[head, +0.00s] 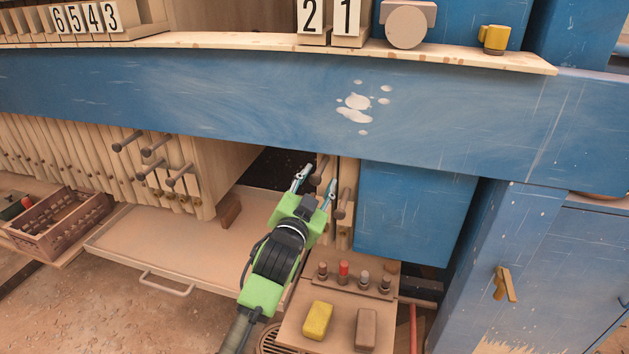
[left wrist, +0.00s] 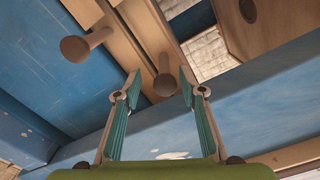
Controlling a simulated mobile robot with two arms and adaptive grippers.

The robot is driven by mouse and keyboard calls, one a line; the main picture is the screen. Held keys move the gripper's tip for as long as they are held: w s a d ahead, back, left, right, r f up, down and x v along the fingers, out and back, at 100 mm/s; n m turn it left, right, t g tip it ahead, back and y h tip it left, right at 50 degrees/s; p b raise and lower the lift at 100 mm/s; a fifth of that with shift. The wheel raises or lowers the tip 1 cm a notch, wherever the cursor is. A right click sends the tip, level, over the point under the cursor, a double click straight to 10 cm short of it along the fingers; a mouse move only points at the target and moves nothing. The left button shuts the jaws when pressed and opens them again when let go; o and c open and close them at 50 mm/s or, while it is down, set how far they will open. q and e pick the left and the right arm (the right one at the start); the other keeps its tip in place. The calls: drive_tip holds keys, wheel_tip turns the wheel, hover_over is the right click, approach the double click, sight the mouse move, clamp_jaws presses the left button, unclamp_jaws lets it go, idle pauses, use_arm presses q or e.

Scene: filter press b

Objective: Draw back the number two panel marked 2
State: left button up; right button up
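The number 2 label (head: 311,14) stands on the ledge above the beam, left of the 1 label (head: 346,16). Below are two narrow wooden panels with round pegs, beside a blue block. The left one, under the 2, is mostly hidden by my left gripper (head: 315,184) in the head view. In the left wrist view, which looks inverted, panel 2 (left wrist: 147,30) carries a peg (left wrist: 165,82). My left gripper (left wrist: 160,88) is open, its fingers on either side of this peg with gaps showing. Panel 1's peg (left wrist: 75,48) is outside the fingers. My right gripper is not in view.
A dark gap separates these panels from a stack of panels (head: 180,160) with pegs on the left. The blue beam (head: 250,95) runs above. A blue block (head: 415,210) stands right. Below are a tray (head: 185,250) and a small table with yellow block (head: 318,320).

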use_arm(q)
drive_tip(key=shift+a, duration=0.1)
drive_tip(key=shift+s+a, duration=0.2)
drive_tip(key=shift+a, duration=0.05)
drive_tip(key=v, duration=1.1)
drive_tip(key=shift+s, duration=0.3)
